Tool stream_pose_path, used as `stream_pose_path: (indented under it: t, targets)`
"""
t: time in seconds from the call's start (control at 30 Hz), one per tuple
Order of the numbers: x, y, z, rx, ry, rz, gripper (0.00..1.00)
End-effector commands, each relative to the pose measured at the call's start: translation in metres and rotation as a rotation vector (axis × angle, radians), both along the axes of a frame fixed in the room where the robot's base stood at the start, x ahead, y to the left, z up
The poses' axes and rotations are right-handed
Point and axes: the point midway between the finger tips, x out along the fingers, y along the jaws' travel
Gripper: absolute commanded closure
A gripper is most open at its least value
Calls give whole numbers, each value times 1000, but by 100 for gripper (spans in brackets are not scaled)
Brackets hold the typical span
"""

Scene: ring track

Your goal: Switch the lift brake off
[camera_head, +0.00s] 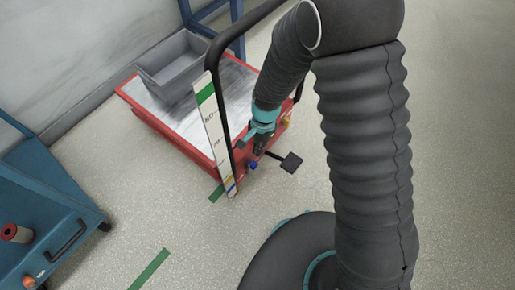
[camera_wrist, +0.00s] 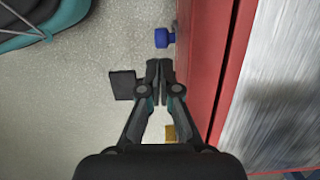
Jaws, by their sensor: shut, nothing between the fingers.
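The red lift cart (camera_head: 180,140) stands left of my arm, with a black push handle (camera_head: 222,45). In the wrist view its red side (camera_wrist: 205,65) runs along the right. A blue knob (camera_wrist: 163,37) sticks out low from that side; it also shows in the head view (camera_head: 253,165). A black pedal (camera_wrist: 122,84) lies left of my gripper, also in the head view (camera_head: 291,162). A yellow part (camera_wrist: 170,132) is partly hidden by my gripper. No label shows which is the brake. My gripper (camera_wrist: 160,66) is shut and empty, between pedal and red side, just short of the knob in the picture.
A grey bin (camera_head: 180,65) sits on the cart's platform (camera_head: 237,80). A white scale board (camera_head: 213,125) with coloured marks stands at the handle. A blue cabinet (camera_head: 50,200) with a red spool (camera_head: 15,232) is at left.

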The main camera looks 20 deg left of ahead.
Motion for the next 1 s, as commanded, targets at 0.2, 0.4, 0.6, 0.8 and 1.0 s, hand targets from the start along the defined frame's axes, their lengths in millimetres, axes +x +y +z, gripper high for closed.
stream_pose_path:
  t: [0.2, 0.4, 0.6, 0.8, 1.0]
  targets:
    - [1, -1, 35, 0, 0, -6, 100]
    - [1, -1, 37, 0, 1, -7, 100]
    - [2, -1, 36, 0, 0, -7, 100]
    - [13, -13, 22, -4, 4, -44, 100]
    - [67, -27, -5, 13, 17, -146, 100]
